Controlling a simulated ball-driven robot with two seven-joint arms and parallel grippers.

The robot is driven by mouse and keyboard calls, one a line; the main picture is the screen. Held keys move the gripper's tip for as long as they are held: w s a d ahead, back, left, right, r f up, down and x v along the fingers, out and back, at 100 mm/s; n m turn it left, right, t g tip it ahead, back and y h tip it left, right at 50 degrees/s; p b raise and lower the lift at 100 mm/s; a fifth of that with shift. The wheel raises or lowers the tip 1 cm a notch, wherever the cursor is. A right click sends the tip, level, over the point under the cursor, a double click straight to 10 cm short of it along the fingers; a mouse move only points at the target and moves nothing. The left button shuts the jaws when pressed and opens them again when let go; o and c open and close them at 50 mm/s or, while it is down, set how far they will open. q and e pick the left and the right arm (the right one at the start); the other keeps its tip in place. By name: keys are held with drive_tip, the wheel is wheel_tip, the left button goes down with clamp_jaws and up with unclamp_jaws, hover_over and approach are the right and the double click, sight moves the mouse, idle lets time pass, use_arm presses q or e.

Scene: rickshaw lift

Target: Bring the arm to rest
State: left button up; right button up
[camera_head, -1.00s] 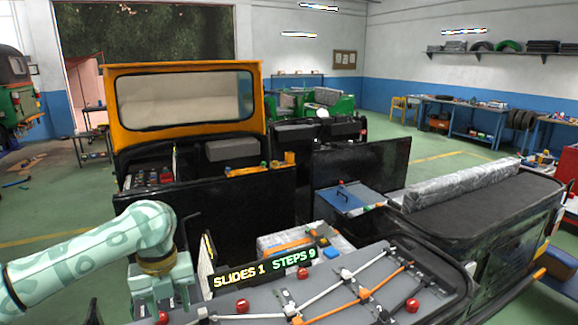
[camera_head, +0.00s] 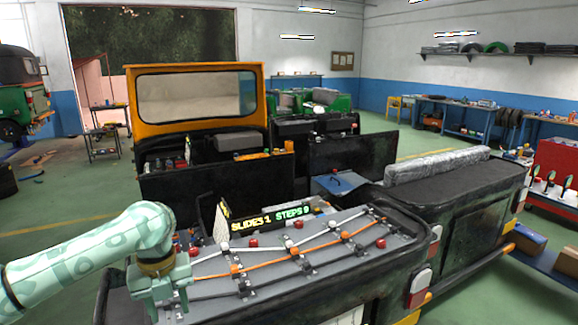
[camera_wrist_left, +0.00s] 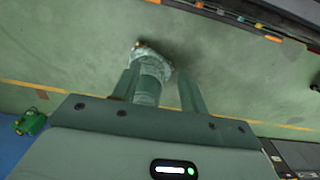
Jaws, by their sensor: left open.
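My left arm comes in from the left in the head view, and its left gripper (camera_head: 168,311) hangs fingers-down at the near left corner of the grey board (camera_head: 330,262). In the left wrist view the two fingers (camera_wrist_left: 158,78) stand apart with a gap between them. Nothing is gripped there; a patterned pale-green part of my own body shows beyond the gap. The fingertips are partly cut off in the head view. My right arm and gripper are not in view.
The board carries cables, red knobs and a sign (camera_head: 264,218) reading "SLIDES 1 STEPS 9". A black rickshaw with an orange windscreen frame (camera_head: 196,68) stands behind. A dark padded bench (camera_head: 455,188) lies right. Green floor (camera_head: 60,215) is open at the left.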

use_arm(q)
drive_tip(key=w+d+f+n+t+h+b, duration=0.15)
drive_tip(key=f+n, duration=0.35)
drive_tip(key=f, duration=0.6)
drive_tip(key=d+f+n+h+b, duration=0.1)
drive_tip(key=d+f+n+b, duration=0.3)
drive_tip(key=f, duration=0.7)
drive_tip(key=s+a+f+n+t+b, duration=0.1)
drive_tip(key=s+a+f+n, duration=0.2)
drive_tip(key=f, duration=0.6)
drive_tip(key=s+a+f+n, duration=0.1)
drive_tip(key=s+f+n, duration=0.3)
drive_tip(key=f, duration=0.5)
drive_tip(key=s+a+f+n+y+b, duration=0.25)
drive_tip(key=s+f+n, duration=0.45)
drive_tip(key=s+f, duration=1)
drive_tip(key=s+f+n+g+b, duration=0.1)
drive_tip(key=s+f, duration=0.3)
drive_tip(key=s, duration=0.9)
drive_tip(key=s+f+n+b, duration=0.2)
drive_tip(key=s+f+n, duration=0.1)
drive_tip(key=s, duration=0.9)
drive_tip(key=shift+s+a+f+g, duration=0.2)
drive_tip(key=shift+s+f+g, duration=0.2)
drive_tip(key=shift+f, duration=0.2)
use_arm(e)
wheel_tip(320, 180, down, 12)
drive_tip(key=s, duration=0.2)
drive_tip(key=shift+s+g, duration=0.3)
